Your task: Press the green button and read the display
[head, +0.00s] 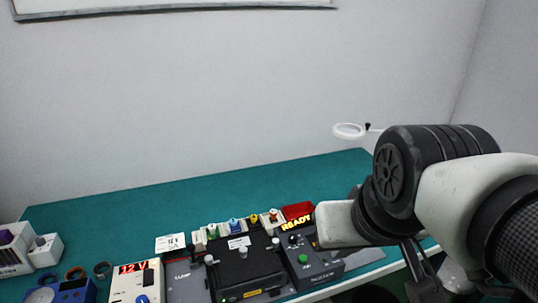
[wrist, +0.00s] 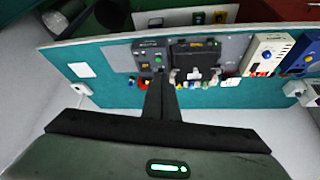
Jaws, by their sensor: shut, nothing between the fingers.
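The green button (head: 303,259) sits on top of a dark grey control box (head: 318,270) near the table's front edge. The display (head: 296,223) at the back of that box shows READY in yellow letters. In the wrist view the box (wrist: 150,45) appears upside down with its green button (wrist: 158,58). My gripper (wrist: 161,80) is shut and empty. In the wrist view its fingertips overlap the box's edge in the picture, just below the button. I cannot tell how far above the box they are.
A black fixture (head: 245,266) stands left of the box, and a cream power supply (head: 136,283) showing 12 V in red stands further left. Several coloured plugs (head: 234,226) line the back. A red block (head: 297,211) sits behind the display. The green tabletop (head: 150,212) behind is mostly clear.

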